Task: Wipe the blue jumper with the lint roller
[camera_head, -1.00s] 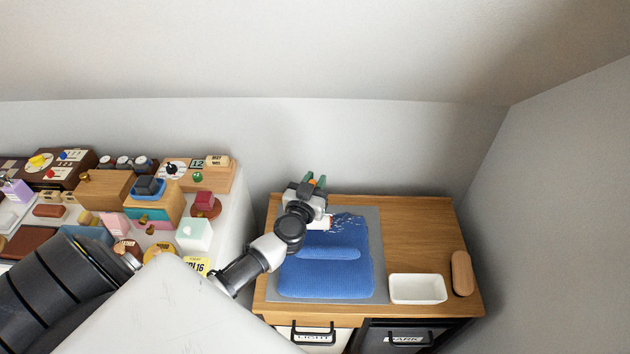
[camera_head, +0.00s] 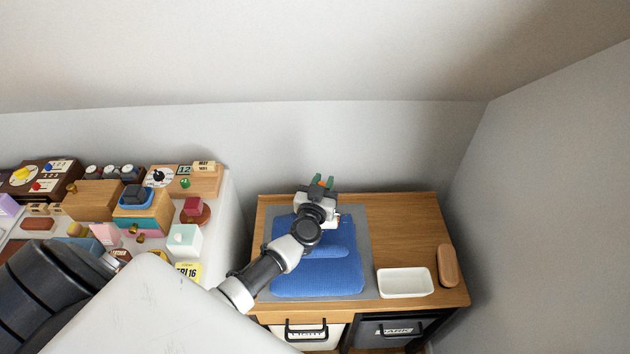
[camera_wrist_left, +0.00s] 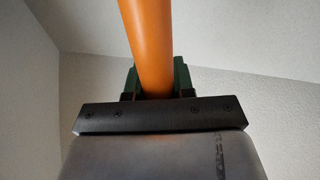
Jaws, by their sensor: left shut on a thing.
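The blue jumper (camera_head: 318,280) lies folded on a grey mat (camera_head: 362,235) on the wooden desk. My left gripper (camera_head: 321,182) is over the jumper's far edge in the head view, and my arm hides much of the jumper's upper half. The gripper is shut on the orange handle (camera_wrist_left: 148,45) of the lint roller, which runs up between the green fingers in the left wrist view. The roller head is mostly hidden behind my wrist. My right gripper is not in view.
A white tray (camera_head: 405,270) and a brown oblong block (camera_head: 447,265) stand right of the mat. Below the desktop are a light drawer (camera_head: 308,337) and a dark drawer (camera_head: 392,330). A cluttered white table with boxes (camera_head: 95,201) is at left. The desk's back right is clear.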

